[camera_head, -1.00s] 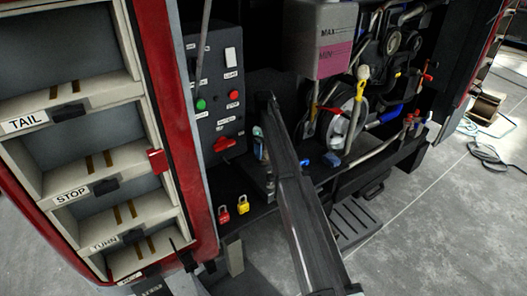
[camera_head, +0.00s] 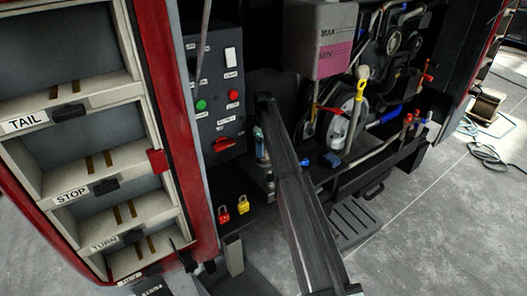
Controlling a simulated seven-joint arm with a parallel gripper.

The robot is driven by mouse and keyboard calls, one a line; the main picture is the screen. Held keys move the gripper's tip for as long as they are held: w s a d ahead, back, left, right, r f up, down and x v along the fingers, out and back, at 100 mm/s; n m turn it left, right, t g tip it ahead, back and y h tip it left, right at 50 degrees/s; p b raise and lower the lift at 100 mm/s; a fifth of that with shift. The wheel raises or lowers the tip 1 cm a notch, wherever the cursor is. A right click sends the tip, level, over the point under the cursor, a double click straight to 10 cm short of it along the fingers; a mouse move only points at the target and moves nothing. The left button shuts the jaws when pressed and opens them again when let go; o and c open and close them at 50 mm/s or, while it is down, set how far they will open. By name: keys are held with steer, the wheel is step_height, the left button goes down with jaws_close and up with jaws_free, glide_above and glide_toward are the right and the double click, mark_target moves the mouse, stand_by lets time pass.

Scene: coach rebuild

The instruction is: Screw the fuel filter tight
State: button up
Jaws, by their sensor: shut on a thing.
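I cannot single out the fuel filter with certainty. A small upright cylinder with a pale blue part (camera_head: 261,146) stands close to the left edge of a long dark beam, which hides its right side. A white rounded part (camera_head: 343,128) sits among the pipes at the centre right. I cannot tell whether either one is the filter. The fingertips of my gripper do not show. Whatever lies behind the dark beam is hidden.
A tank with pink fluid (camera_head: 336,65) hangs above the pipes. A control panel (camera_head: 216,85) with red and green buttons is left of centre. Red and yellow padlocks (camera_head: 242,205) sit below it. Labelled shelves (camera_head: 105,92) fill the left. Open floor (camera_head: 440,225) lies right.

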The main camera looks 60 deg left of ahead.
steer(key=c, duration=0.7)
steer(key=shift+m, duration=1.6)
jaws_close()
steer(key=shift+m, duration=1.4)
steer(key=o, duration=1.3)
jaws_free()
steer(key=shift+o, duration=0.9)
steer(key=shift+r, duration=0.1)
steer(key=shift+r, duration=4.95)
